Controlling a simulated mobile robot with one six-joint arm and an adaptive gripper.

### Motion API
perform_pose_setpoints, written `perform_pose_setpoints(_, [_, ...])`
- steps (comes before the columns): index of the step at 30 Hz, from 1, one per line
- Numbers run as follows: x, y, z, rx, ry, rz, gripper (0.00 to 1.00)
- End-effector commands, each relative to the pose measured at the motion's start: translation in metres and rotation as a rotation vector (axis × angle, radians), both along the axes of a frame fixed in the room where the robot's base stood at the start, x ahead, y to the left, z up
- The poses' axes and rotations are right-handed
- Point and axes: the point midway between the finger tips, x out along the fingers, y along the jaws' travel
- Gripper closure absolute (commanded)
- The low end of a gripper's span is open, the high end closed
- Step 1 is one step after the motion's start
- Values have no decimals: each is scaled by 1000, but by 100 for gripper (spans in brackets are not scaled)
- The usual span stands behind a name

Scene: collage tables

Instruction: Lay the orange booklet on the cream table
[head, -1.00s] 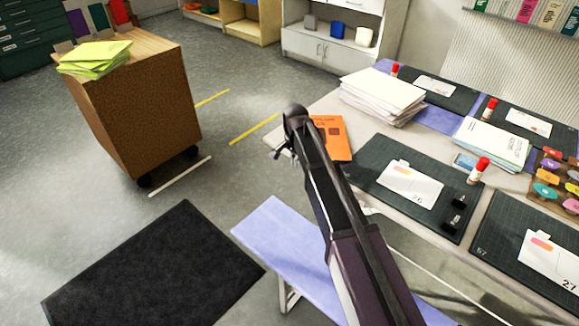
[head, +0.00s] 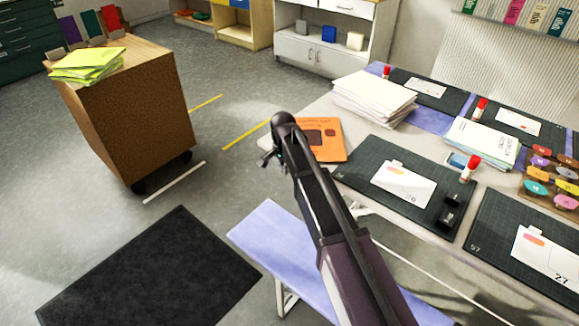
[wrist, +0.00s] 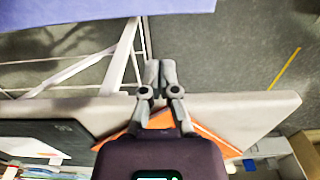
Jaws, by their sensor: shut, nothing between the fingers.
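The orange booklet (head: 331,143) lies flat on the pale, cream-looking table (head: 424,142), near its left corner. Dark printed shapes show on its cover, and my arm hides part of it. In the wrist view, the orange booklet (wrist: 215,140) shows on both sides of my gripper body, close to the table edge (wrist: 240,112). My gripper (head: 266,160) is just left of the booklet in the head view, at the table's edge. In the wrist view, my gripper (wrist: 158,72) has its fingers together and empty, past the edge with floor behind them.
A white paper stack (head: 372,98) stands behind the booklet. A dark cutting mat (head: 362,160) with a white card lies to its right. A lilac bench (head: 275,245) stands in front. A wooden cabinet (head: 135,125) with yellow-green booklets (head: 88,65) stands left.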

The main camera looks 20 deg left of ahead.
Motion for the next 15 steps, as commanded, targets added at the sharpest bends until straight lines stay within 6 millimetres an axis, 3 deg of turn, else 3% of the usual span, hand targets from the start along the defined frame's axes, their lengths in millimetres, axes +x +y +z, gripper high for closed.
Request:
perform_pose_setpoints(1, [1, 0, 10, 0, 0, 1, 100])
perform_pose_setpoints(15, [2, -1, 50, 0, 0, -1, 100])
